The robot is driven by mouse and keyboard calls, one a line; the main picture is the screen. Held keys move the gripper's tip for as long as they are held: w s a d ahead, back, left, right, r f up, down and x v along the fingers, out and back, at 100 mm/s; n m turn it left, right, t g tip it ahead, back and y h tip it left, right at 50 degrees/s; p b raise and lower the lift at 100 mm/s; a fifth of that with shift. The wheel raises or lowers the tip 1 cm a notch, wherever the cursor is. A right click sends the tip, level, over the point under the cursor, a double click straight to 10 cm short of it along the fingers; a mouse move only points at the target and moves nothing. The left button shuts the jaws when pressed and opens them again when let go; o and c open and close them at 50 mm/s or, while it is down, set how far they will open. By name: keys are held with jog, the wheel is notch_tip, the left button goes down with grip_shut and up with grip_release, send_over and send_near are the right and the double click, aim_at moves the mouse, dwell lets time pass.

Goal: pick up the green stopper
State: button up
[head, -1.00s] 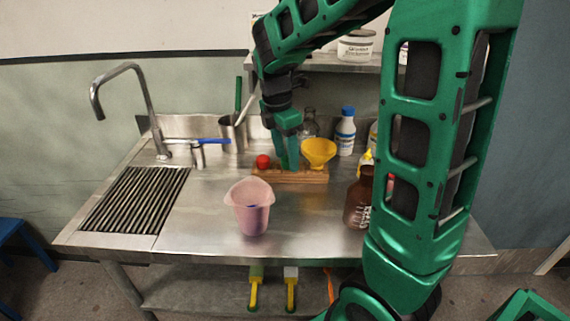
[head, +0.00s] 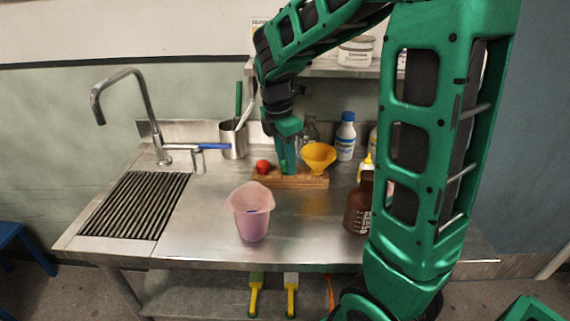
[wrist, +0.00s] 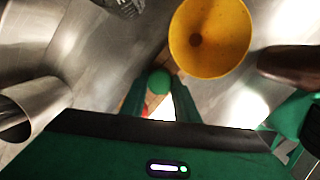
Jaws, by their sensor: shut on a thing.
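The green stopper (wrist: 159,82) shows as a round green top between the two fingers of my gripper (wrist: 159,90) in the wrist view. My gripper is shut on it. In the head view my gripper (head: 289,170) points down at the middle of a wooden rack (head: 262,181), between a red stopper (head: 263,166) on the left and a yellow funnel (head: 319,156) on the right. The green stopper cannot be made out there, hidden by the fingers. I cannot tell whether it is clear of the rack.
The yellow funnel is close beside my fingers in the wrist view (wrist: 210,38). A pink beaker (head: 250,213) stands in front of the rack, a brown bottle (head: 357,207) to the right. A metal pot (head: 233,140) stands behind left. The front left counter is clear.

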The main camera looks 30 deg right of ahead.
notch_tip(320, 180, up, 4)
jog(key=shift+a+r, duration=0.1)
jog(key=s+a+r, duration=0.6)
jog(key=s+a, duration=0.1)
jog(key=a, duration=0.2)
jog(key=shift+a+r, duration=0.15)
jog(key=shift+r, duration=0.15)
jog(key=shift+r, duration=2.5)
